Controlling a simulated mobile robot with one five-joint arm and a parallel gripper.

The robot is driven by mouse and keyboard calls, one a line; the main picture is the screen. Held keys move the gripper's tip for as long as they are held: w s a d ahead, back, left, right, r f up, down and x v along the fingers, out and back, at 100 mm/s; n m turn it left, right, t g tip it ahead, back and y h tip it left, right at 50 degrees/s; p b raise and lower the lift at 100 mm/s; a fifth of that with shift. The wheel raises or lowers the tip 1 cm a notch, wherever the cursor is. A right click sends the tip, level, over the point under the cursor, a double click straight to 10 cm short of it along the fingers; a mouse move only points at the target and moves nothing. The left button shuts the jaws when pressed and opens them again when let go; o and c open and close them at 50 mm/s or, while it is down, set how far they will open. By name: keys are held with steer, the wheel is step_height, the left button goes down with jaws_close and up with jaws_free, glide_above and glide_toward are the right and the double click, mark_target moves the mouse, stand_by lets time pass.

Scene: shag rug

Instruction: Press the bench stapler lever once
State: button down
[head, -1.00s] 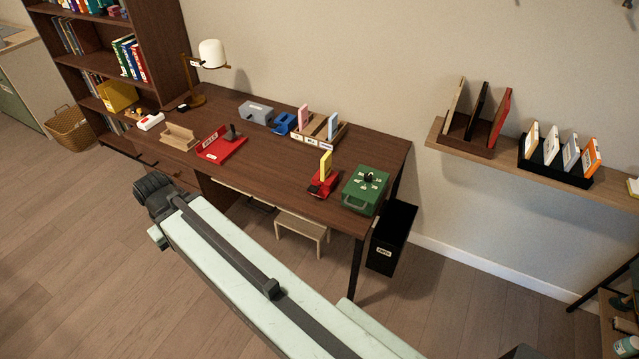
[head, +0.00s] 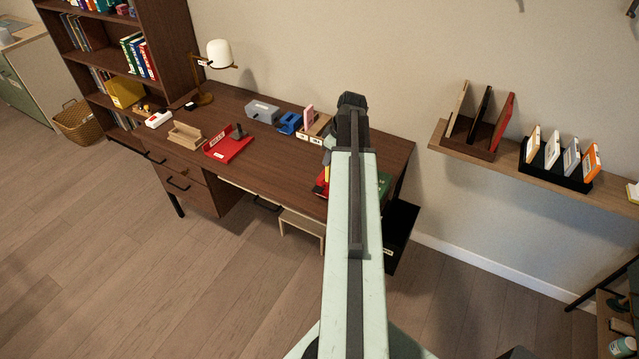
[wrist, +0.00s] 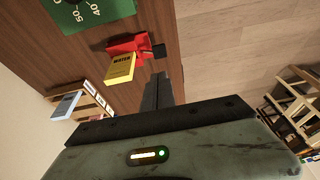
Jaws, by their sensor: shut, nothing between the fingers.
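A small red device (wrist: 126,43) with a black end and an upright yellow card (wrist: 120,68) on it stands near the desk's front edge. It may be the bench stapler, but I cannot tell its lever clearly. In the head view my arm hides most of it, leaving a red strip (head: 320,182). My gripper (head: 352,99) is over the right part of the desk in the head view. In the wrist view my gripper's dark fingers (wrist: 156,93) are together and empty, apart from the red device.
A card rack (head: 311,131), a blue device (head: 289,123), a grey box (head: 262,111) and a red tray (head: 228,147) stand further left. A wall shelf (head: 465,151) is at the right.

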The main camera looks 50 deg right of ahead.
mark_target(318, 189)
steer(key=b+x, duration=0.9)
steer(key=s+b+x, duration=0.1)
steer(key=b+x, duration=0.3)
steer(key=x, duration=0.1)
steer(key=shift+d+f+b, duration=0.1)
steer(key=shift+f+b, duration=0.15)
steer(key=shift+b, duration=0.15)
steer(key=shift+r, duration=0.1)
steer(key=shift+s, duration=0.1)
